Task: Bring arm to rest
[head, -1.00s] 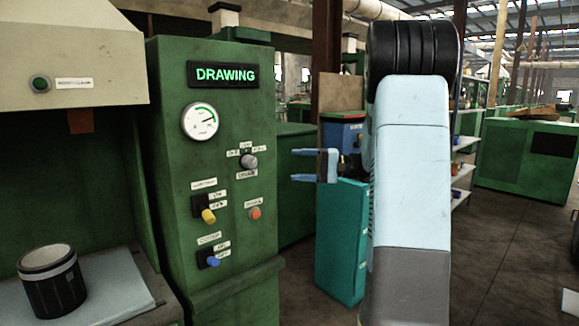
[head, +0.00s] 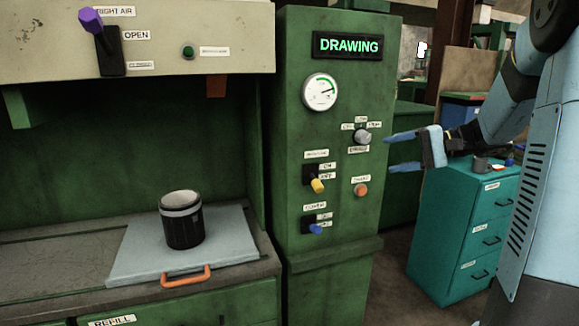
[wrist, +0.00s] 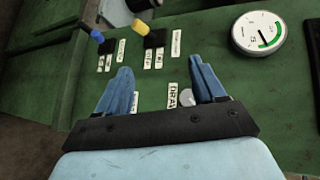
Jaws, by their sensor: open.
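My gripper (head: 404,152) is open and empty. Its blue fingers point left toward the green control panel (head: 340,265), just right of the grey knob (head: 363,137). In the wrist view my gripper (wrist: 162,88) faces the panel, with a label and part of a pale round knob showing between and beside the fingers. Whether the fingers touch the knob cannot be told. The panel's sign (head: 348,46) reads DRAWING in green. A white dial gauge (head: 320,92) sits below it and also shows in the wrist view (wrist: 258,33).
A yellow-tipped switch (head: 317,185), a blue-tipped switch (head: 315,229) and an orange button (head: 361,189) are on the panel. Left, a black canister (head: 184,228) stands on a grey tray (head: 124,262) with an orange handle. A teal drawer cabinet (head: 440,235) stands below my gripper.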

